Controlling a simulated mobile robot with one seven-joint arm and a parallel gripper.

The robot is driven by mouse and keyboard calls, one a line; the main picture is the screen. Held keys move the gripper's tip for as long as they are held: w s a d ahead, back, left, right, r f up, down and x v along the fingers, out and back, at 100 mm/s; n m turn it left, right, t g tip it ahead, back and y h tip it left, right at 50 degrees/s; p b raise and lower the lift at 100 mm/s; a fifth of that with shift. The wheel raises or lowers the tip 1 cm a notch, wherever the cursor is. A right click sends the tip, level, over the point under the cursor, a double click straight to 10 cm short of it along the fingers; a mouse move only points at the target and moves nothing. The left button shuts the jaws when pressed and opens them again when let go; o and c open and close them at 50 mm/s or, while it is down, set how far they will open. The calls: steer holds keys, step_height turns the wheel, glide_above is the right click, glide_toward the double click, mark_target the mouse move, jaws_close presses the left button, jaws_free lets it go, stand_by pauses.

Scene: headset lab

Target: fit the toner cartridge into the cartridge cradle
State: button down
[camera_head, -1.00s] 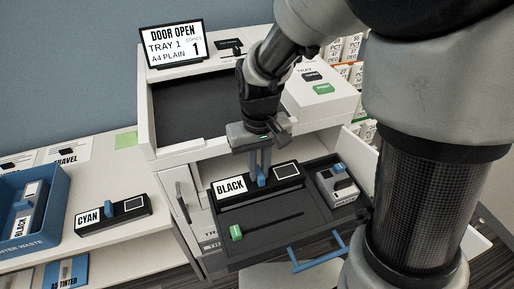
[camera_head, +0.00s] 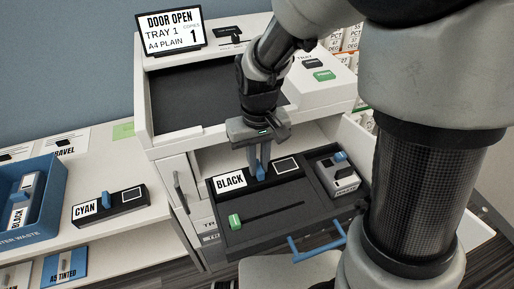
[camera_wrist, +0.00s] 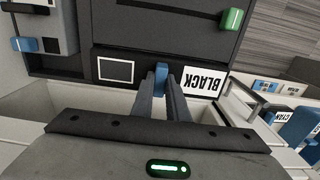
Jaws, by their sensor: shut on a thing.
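The black toner cartridge (camera_head: 229,181) is a long dark block with a white BLACK label, a pale-outlined square and a blue tab. It lies at the back of the pulled-out printer drawer, along the slot that looks like the cradle. My gripper (camera_head: 260,168) points down from above, its fingers closed on the blue tab. The wrist view shows the fingers (camera_wrist: 162,88) on the tab and the cartridge (camera_wrist: 204,82) in line with the drawer's edge. The cradle's floor is hidden under the cartridge, so I cannot tell whether it is fully down.
The drawer has a green slider (camera_head: 235,221), a blue front handle (camera_head: 318,242) and a grey unit (camera_head: 338,178) at its right. A cyan cartridge (camera_head: 110,207) lies on the left counter beside a blue waste bin (camera_head: 58,185). The printer's raised top (camera_head: 200,105) stands behind the gripper.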

steer(key=shift+f, duration=0.35)
steer(key=c, duration=1.6)
jaws_free()
steer(key=shift+c, duration=0.2)
step_height(320, 180, up, 18)
steer(key=p, duration=0.2)
steer(key=shift+f, duration=0.25)
steer(key=s+d+r+m+t+p, duration=0.3)
steer(key=s+d+r+t+p, duration=0.2)
steer(key=s+d+r, duration=0.4)
steer(key=shift+s+d+r+t+p, duration=0.2)
steer(key=shift+s+d+t+p, duration=0.1)
steer(key=shift+s+d+p, duration=0.45)
